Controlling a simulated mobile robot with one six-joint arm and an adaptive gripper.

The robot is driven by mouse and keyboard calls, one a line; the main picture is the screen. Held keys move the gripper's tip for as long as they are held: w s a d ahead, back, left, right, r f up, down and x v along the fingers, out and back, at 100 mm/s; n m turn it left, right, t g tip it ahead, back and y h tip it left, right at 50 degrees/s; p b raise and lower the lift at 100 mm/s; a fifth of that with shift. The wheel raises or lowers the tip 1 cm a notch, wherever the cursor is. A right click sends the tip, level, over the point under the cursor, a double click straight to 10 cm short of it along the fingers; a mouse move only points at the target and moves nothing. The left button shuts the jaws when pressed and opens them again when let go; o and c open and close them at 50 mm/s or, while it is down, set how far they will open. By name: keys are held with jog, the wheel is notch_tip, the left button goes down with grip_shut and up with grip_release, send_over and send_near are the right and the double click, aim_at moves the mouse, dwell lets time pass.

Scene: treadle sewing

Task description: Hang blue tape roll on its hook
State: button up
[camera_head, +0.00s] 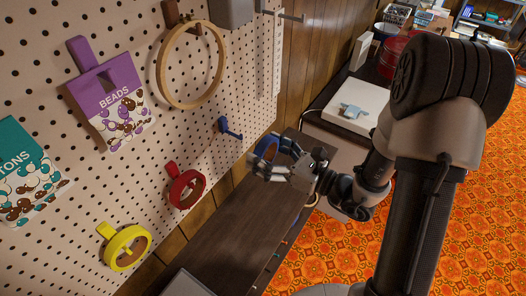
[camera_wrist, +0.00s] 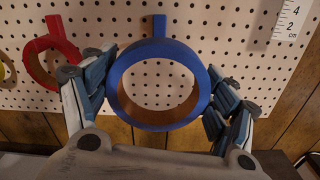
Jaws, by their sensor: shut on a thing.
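The blue tape roll (camera_wrist: 160,48) is held between the two fingers of my gripper (camera_wrist: 162,80), its round opening facing the wrist camera. In the head view the roll (camera_head: 265,146) and my gripper (camera_head: 264,160) are in front of the pegboard, to the lower right of the blue hook (camera_head: 229,129). The roll looks apart from the hook in that view. In the wrist view the blue hook (camera_wrist: 159,25) shows directly above the roll's top rim; its lower part is hidden.
The pegboard (camera_head: 130,190) carries a red roll (camera_head: 187,188), a yellow roll (camera_head: 126,247), a wooden hoop (camera_head: 191,64), a beads bag (camera_head: 112,105) and a buttons bag (camera_head: 30,180). A dark tabletop (camera_head: 220,230) lies below. A ruler (camera_head: 278,55) hangs right of the hoop.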

aim_at(234, 135)
jog(key=shift+w, duration=0.1)
jog(key=shift+x, duration=4.95)
jog(key=shift+a+f, duration=0.1)
jog(key=shift+f, duration=0.1)
jog(key=shift+f+b, duration=0.8)
jog(key=o, duration=1.1)
